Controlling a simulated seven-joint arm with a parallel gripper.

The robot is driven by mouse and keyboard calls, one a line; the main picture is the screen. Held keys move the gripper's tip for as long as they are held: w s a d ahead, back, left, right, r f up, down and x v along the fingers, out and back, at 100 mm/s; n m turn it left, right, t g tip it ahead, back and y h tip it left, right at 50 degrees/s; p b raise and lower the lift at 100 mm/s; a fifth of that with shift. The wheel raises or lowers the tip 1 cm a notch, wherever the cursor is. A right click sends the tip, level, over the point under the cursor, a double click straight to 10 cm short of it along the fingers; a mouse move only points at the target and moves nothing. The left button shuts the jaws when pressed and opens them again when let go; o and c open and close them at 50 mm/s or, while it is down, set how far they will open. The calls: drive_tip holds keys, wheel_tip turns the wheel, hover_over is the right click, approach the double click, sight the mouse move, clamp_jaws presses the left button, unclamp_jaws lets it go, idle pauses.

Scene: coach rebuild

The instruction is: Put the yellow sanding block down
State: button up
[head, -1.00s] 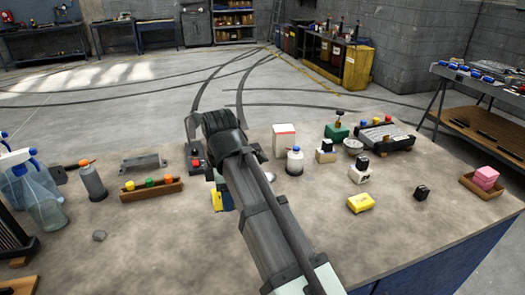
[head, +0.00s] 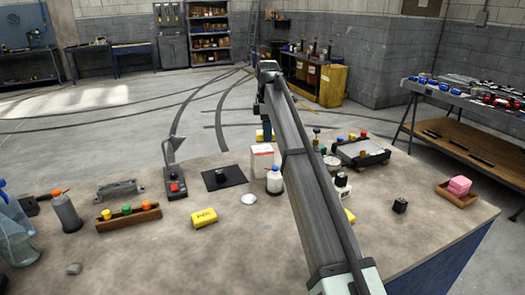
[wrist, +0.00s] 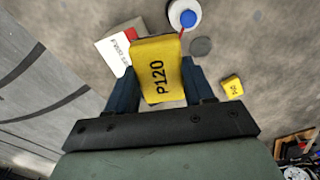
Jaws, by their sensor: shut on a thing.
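My gripper (head: 266,120) is raised near the table's far edge, above and behind the white box (head: 262,158). It is shut on a yellow sanding block (head: 260,135), partly hidden in the head view. The wrist view shows the held block (wrist: 157,70) clearly between dark blue fingers, marked P120. It is clear of the table. A second yellow block (head: 204,217) lies on the table at centre left and also shows in the wrist view (wrist: 232,87). A third yellow piece (head: 349,215) is partly hidden behind my arm.
A bottle (head: 274,182) stands beside the white box, with a grey disc (head: 249,198) nearer. A black mat (head: 223,177) holds a small dark object. A black scale-like device (head: 360,152) is to the right. The front middle of the table is clear.

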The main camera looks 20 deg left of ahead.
wheel_tip(320, 180, up, 2)
drive_tip(key=n, duration=0.2)
hover_over(263, 150)
drive_tip(key=shift+w+a+f+n, duration=0.1)
drive_tip(key=shift+f+n, duration=0.4)
drive_tip(key=shift+f, duration=1.9)
drive_tip(key=shift+w+a+f+n, duration=0.1)
drive_tip(key=shift+f+n, duration=0.4)
drive_tip(key=shift+f, duration=1.9)
drive_tip(key=shift+f, duration=0.2)
drive_tip(key=o, duration=1)
drive_tip(key=shift+o, duration=0.2)
wheel_tip(263, 150, up, 12)
drive_tip(key=shift+r, duration=0.2)
drive_tip(key=shift+d, duration=0.1)
